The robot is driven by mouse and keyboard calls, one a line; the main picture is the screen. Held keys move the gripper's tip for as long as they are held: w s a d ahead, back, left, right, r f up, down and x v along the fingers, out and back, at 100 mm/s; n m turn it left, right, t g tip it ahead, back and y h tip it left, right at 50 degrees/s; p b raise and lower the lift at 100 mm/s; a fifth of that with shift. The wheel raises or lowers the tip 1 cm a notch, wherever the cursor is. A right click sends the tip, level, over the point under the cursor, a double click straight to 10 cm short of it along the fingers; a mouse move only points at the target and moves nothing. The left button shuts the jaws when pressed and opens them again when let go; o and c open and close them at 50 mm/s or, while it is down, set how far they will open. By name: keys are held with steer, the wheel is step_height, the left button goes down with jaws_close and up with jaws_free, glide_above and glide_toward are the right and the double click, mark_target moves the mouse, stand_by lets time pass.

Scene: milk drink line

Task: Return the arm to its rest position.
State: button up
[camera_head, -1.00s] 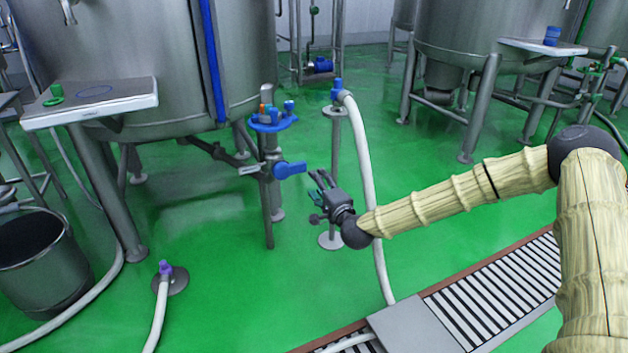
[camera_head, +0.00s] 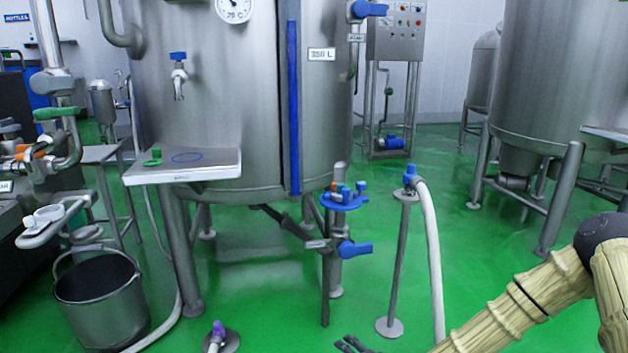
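My arm, in a ribbed tan cover, reaches in from the lower right of the head view. My gripper (camera_head: 352,346) is at the bottom edge of the picture, and only the dark tips of its fingers show. The rest of the gripper and the wrist are cut off below the frame. Whether the fingers are open or shut cannot be told. No held thing shows at the visible tips. The gripper is low in front of the large steel tank (camera_head: 220,90), apart from the stands behind it.
A blue-handled valve (camera_head: 354,249) and a round blue holder (camera_head: 344,200) stand behind my gripper. A hose stand (camera_head: 396,270) with a white hose (camera_head: 433,250) is close to my arm. A steel bucket (camera_head: 100,305) and side shelf (camera_head: 190,168) are at left. Green floor lies between.

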steer(key=s+f+n+g+p, duration=0.1)
steer(key=s+f+n+g, duration=0.1)
steer(key=s+f, duration=0.35)
steer(key=s+f+n+g+h, duration=0.1)
steer(key=s+f+n+g, duration=0.1)
steer(key=s, duration=0.7)
steer(key=s+f+n+g+p, duration=0.1)
steer(key=s+f+g, duration=0.1)
steer(key=s+f, duration=0.35)
steer(key=s+d+r+n+g+h+p, duration=0.1)
steer(key=s+d+n+g, duration=0.1)
steer(key=s+d, duration=0.35)
steer(key=s+d+n+g+h, duration=0.1)
steer(key=s+d+g+h, duration=0.15)
steer(key=s, duration=0.65)
steer(key=s+d+r+n+g+h+p, duration=0.1)
steer(key=s+d+n, duration=0.1)
steer(key=s+d, duration=0.35)
step_height(320, 180, up, 37)
steer(key=s+a+p, duration=0.1)
steer(key=p, duration=3.6)
steer(key=shift+s+a, duration=0.15)
steer(key=shift+a, duration=0.15)
